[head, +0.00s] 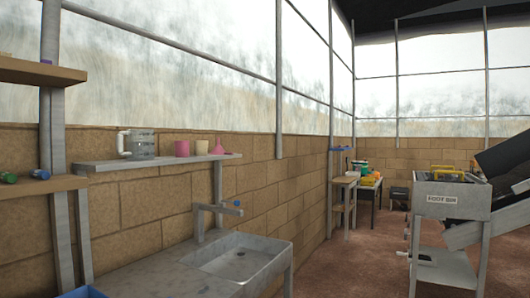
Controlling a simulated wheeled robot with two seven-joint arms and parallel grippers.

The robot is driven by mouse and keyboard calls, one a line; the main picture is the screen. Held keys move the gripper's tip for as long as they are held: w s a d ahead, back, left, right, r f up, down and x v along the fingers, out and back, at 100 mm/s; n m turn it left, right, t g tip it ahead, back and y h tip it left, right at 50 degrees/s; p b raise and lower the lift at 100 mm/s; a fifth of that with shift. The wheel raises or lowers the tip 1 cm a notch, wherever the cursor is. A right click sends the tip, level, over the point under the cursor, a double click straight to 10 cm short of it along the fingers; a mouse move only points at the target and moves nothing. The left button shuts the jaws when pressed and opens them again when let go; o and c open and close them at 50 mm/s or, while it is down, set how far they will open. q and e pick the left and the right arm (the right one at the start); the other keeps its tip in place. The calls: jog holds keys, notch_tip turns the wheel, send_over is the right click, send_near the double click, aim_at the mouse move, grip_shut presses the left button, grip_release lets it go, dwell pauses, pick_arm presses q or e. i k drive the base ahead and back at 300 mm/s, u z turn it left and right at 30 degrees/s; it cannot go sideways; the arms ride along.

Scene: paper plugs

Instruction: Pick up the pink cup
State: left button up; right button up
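The pink cup (182,148) stands upright on the narrow wall shelf (110,165) above the sink. Neither of my grippers shows in the head view.
A grey sink (235,257) with a tap (231,207) is below the shelf. Wooden shelves (40,186) hold small items at the left. A grey stand marked with lettering (441,200) is at the right. Reddish floor (355,262) lies open between.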

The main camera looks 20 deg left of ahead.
aim_at(181, 147)
jog(key=z, duration=0.15)
jog(key=i, duration=3.7)
jog(key=u, duration=4.3)
